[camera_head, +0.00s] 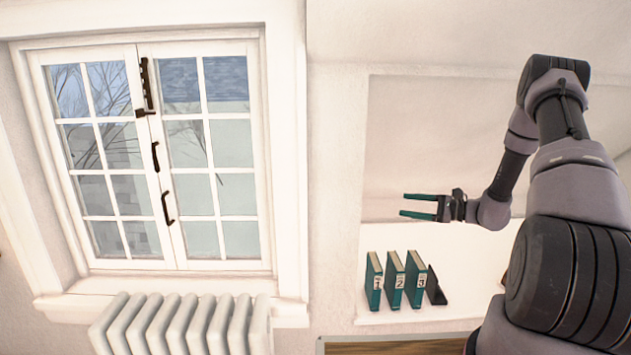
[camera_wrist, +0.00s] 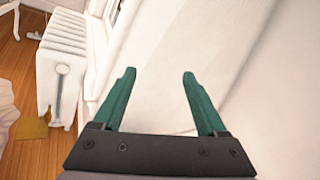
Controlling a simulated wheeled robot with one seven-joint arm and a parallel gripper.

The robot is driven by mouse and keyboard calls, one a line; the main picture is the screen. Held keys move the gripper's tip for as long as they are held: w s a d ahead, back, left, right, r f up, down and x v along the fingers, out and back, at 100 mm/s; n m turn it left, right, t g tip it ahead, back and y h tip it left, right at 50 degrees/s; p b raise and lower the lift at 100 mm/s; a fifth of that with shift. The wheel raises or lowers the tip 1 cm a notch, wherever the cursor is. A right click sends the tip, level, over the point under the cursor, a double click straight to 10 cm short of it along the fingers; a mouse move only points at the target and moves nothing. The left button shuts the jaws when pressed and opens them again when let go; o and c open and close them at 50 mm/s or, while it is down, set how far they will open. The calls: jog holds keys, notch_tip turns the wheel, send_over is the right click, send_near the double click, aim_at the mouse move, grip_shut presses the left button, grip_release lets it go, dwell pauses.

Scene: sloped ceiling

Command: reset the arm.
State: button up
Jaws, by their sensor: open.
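My gripper (camera_head: 420,205) has two green fingers and is open with nothing between them. In the head view it points left in the recessed niche, above the shelf with the books. My arm reaches to it from the right side. In the wrist view my gripper (camera_wrist: 157,88) also shows open and empty, with a plain pale surface beyond it.
Green books numbered 1 (camera_head: 374,282), 2 (camera_head: 395,281) and 3 (camera_head: 416,280) stand upright on the white shelf (camera_head: 465,270), beside a black bookend (camera_head: 436,288). A window (camera_head: 155,155) and white radiator (camera_head: 180,325) are left. The radiator also shows in the wrist view (camera_wrist: 62,65).

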jog(key=s+a+r+n+g+h, duration=0.35)
jog(key=s+r, duration=0.35)
jog(key=r, duration=0.3)
jog(key=s+a+r+n+g+h, duration=0.25)
jog(key=s+a+r+n, duration=0.35)
jog(key=r, duration=0.4)
jog(key=s+d+r+n+t+h, duration=0.2)
jog(key=s+r, duration=0.4)
jog(key=s, duration=0.4)
jog(key=s+d+r+n+t+h, duration=0.2)
jog(key=s+r+h, duration=0.3)
jog(key=s, duration=0.5)
jog(key=shift+s+d+r+t, duration=0.2)
jog(key=shift+s+r+t, duration=0.1)
jog(key=shift+r+t, duration=0.4)
